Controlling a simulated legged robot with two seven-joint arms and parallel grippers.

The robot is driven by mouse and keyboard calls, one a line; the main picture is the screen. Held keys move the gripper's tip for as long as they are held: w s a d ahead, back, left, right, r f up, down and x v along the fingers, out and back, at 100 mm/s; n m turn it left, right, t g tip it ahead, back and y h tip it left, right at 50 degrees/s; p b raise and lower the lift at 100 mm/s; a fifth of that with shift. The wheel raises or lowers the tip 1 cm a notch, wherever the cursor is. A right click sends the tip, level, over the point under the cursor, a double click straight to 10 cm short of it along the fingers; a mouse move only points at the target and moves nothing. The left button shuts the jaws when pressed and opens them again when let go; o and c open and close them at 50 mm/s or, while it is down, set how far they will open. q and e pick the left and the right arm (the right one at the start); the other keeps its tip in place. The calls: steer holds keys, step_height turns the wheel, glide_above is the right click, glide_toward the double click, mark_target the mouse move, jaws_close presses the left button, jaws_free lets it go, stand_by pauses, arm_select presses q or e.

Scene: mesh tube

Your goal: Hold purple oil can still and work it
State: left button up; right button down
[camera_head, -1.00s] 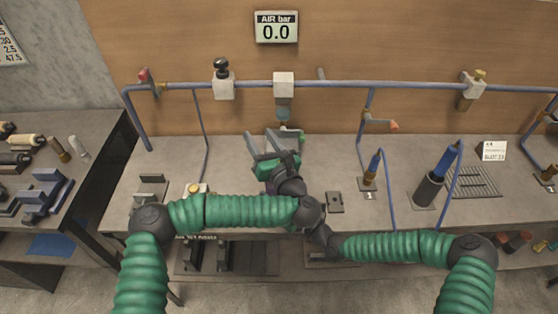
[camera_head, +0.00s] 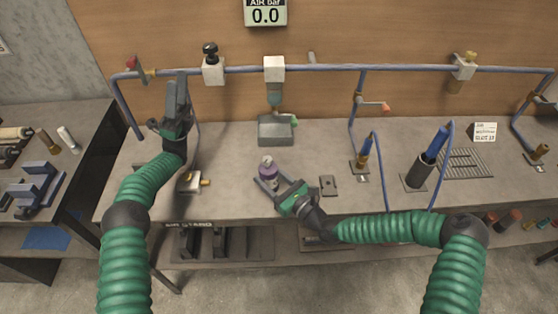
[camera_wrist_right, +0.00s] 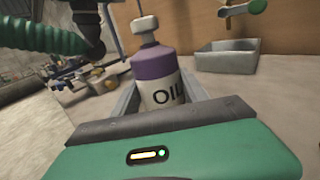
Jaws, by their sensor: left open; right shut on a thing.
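The purple oil can (camera_head: 267,171) stands upright on the workbench, left of centre in the head view. It has a white label reading "OIL" and a pale top, and it also shows in the right wrist view (camera_wrist_right: 156,70). My right gripper (camera_head: 270,188) is shut on the can's body, one finger on each side. My left gripper (camera_head: 177,95) is open and empty, raised at the left near the blue pipe, with its fingers pointing up and away from the can.
A grey metal tray (camera_head: 276,130) stands behind the can under the white pipe unit (camera_head: 274,68). A small brass-tipped fitting (camera_head: 193,181) sits to the can's left. A flat plate (camera_head: 328,186) lies to the right. The gauge (camera_head: 266,12) reads 0.0.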

arm_select(q)
steer(key=s+d+f+m+g+y, duration=0.2)
steer(key=d+f+m+g+y, duration=0.3)
steer(key=d+f+m+g, duration=0.6)
steer(key=m+g+y, duration=0.1)
steer(key=g+y, duration=0.3)
steer(key=y, duration=0.3)
glide_toward(268, 162)
steer(key=w+d, duration=0.1)
steer(key=s+d, duration=0.1)
steer(key=d, duration=1.1)
steer(key=shift+s+f, duration=0.25)
steer(key=shift+s, duration=0.1)
steer(key=shift+c, duration=0.5)
jaws_close()
